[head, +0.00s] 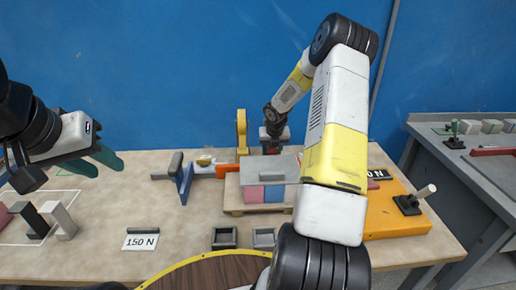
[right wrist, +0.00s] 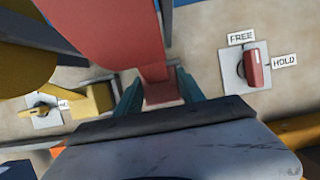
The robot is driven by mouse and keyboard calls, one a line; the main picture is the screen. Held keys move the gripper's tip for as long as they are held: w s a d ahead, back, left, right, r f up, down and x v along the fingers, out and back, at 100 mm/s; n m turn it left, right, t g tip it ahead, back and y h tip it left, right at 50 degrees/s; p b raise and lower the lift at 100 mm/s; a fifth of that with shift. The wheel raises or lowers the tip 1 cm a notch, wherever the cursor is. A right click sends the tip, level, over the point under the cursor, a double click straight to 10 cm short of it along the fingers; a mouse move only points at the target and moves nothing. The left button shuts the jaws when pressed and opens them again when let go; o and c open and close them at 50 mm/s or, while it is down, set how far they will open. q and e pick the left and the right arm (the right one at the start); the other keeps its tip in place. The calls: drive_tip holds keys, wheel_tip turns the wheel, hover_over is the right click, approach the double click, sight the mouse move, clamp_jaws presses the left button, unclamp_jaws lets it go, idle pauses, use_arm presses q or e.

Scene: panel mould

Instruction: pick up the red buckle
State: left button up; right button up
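A red part (right wrist: 110,35), which looks like the buckle, fills the upper middle of the right wrist view. Its narrow lower end (right wrist: 161,92) lies between the two teal fingers of my right gripper (right wrist: 160,98). The fingers are close beside it on both sides; I cannot tell whether they press on it. In the head view my right wrist (head: 275,125) is behind the grey-topped stack, and its fingers are hidden. My left gripper (head: 108,168) is open and empty above the left side of the table, its teal fingers apart.
A grey slab (head: 270,168) tops pink and blue blocks on a wooden pallet (head: 232,198). A red-handled FREE/HOLD switch (right wrist: 253,68) is right of my fingers. Two small grey trays (head: 224,238) sit in front.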

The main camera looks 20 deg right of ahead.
clamp_jaws()
drive_tip(key=shift+r, duration=0.1)
